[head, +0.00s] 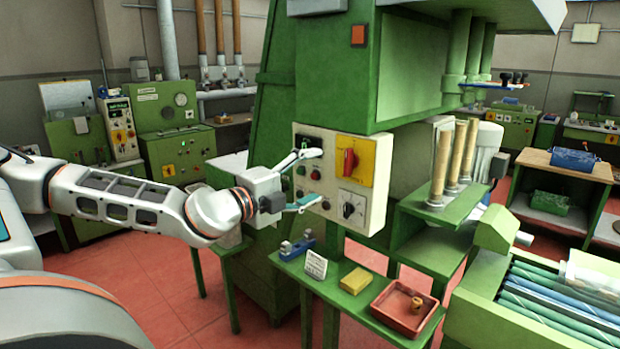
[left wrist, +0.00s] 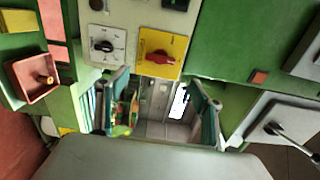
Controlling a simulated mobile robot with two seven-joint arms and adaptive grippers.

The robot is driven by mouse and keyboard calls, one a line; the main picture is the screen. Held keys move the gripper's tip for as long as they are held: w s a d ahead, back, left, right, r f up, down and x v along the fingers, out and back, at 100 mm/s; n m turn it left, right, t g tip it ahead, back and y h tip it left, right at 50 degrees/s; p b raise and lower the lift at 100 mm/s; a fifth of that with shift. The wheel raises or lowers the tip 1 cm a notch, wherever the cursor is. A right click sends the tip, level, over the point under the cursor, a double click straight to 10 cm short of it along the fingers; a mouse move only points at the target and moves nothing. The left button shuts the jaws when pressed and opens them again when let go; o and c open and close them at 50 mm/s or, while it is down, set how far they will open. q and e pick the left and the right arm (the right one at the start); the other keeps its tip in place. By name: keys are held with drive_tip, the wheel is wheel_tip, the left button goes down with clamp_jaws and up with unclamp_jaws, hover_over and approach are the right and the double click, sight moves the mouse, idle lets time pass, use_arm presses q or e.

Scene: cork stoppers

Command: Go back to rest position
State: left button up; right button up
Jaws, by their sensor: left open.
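My left gripper (head: 318,177) is raised in front of the control panel (head: 330,215) on the green machine. Its two fingers are spread, with nothing between them. It also shows open in the left wrist view (left wrist: 160,88). The panel carries a red rotary switch (head: 349,161) on a yellow plate and a black knob (head: 349,210). Both show in the left wrist view, the red switch (left wrist: 161,56) just beyond the fingers and the black knob (left wrist: 103,45) left of it. I cannot tell whether a fingertip touches the panel. My right gripper is not in view.
A low green table below holds a red tray (head: 390,302) with small cork-coloured pieces (head: 416,302), a yellow block (head: 356,280), a white card (head: 316,264) and a blue tool (head: 297,246). Upright cork-coloured rods (head: 440,165) stand right of the panel. Red floor (head: 150,290) shows at left.

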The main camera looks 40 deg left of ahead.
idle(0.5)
use_arm(q)
drive_tip(key=s+d+f+n+g, duration=0.1)
drive_tip(key=d+f+n, duration=0.1)
drive_tip(key=f, duration=0.9)
drive_tip(key=s+d+f+n+g, duration=0.1)
drive_tip(key=d+f+n+g, duration=0.15)
drive_tip(key=f, duration=0.85)
drive_tip(key=s+d+f+n+g, duration=0.1)
drive_tip(key=s+d+f+n, duration=0.15)
drive_tip(key=f, duration=0.95)
drive_tip(key=s+d+f+n+g, duration=0.1)
drive_tip(key=s+d+f+n, duration=0.1)
drive_tip(key=s+d+f, duration=0.2)
drive_tip(key=s+d+f+n+g, duration=0.1)
drive_tip(key=s+d+f+n, duration=0.2)
drive_tip(key=s+d+f, duration=0.2)
drive_tip(key=s+d+f+n+g, duration=0.1)
drive_tip(key=s+d+f+n, duration=0.2)
drive_tip(key=s+f, duration=0.6)
wheel_tip(320, 180, down, 5)
drive_tip(key=shift+d+r, duration=0.15)
drive_tip(key=shift+d, duration=1.1)
